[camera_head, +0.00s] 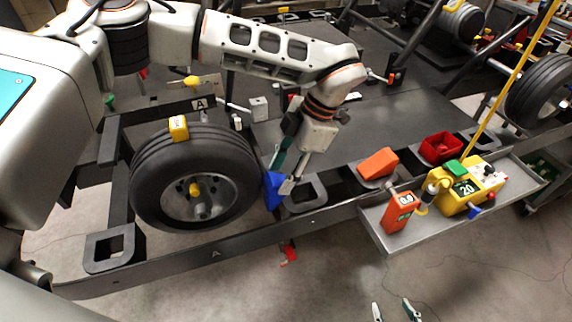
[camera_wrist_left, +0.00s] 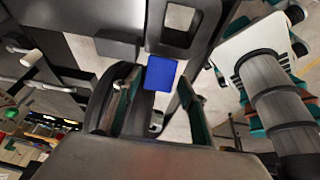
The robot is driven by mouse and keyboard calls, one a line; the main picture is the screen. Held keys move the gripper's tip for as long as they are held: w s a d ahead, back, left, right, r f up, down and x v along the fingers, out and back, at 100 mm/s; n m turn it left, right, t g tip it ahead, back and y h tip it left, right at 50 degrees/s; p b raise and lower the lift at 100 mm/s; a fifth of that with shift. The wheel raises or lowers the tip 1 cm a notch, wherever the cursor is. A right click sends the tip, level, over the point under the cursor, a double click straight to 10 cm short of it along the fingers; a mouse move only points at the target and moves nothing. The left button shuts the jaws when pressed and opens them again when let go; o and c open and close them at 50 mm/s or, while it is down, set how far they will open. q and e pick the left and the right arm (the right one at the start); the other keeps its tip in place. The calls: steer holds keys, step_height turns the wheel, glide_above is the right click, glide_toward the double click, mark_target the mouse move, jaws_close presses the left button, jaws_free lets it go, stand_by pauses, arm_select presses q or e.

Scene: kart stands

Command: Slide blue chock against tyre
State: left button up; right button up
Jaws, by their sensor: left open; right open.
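The blue chock (camera_head: 272,190) stands upright at the right side of the black tyre (camera_head: 150,185), very close to its tread. I cannot tell whether they touch. My left gripper (camera_head: 284,172) is open and reaches down at the chock's right side. In the left wrist view, the blue chock (camera_wrist_left: 160,74) shows just beyond and between the parted fingertips of my left gripper (camera_wrist_left: 160,92). My right gripper (camera_head: 395,311) is open and empty, with only its fingertips showing at the bottom edge of the head view, low over the floor.
An orange wedge (camera_head: 378,163) and a red bin (camera_head: 441,148) are on the rail to the right. A grey tray (camera_head: 385,240) holds an orange meter (camera_head: 399,212) and a yellow device (camera_head: 458,200). A yellow block (camera_head: 179,128) sits atop the tyre.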

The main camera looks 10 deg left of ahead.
arm_select(q)
steer(key=shift+x, duration=2.95)
steer(key=c, duration=0.9)
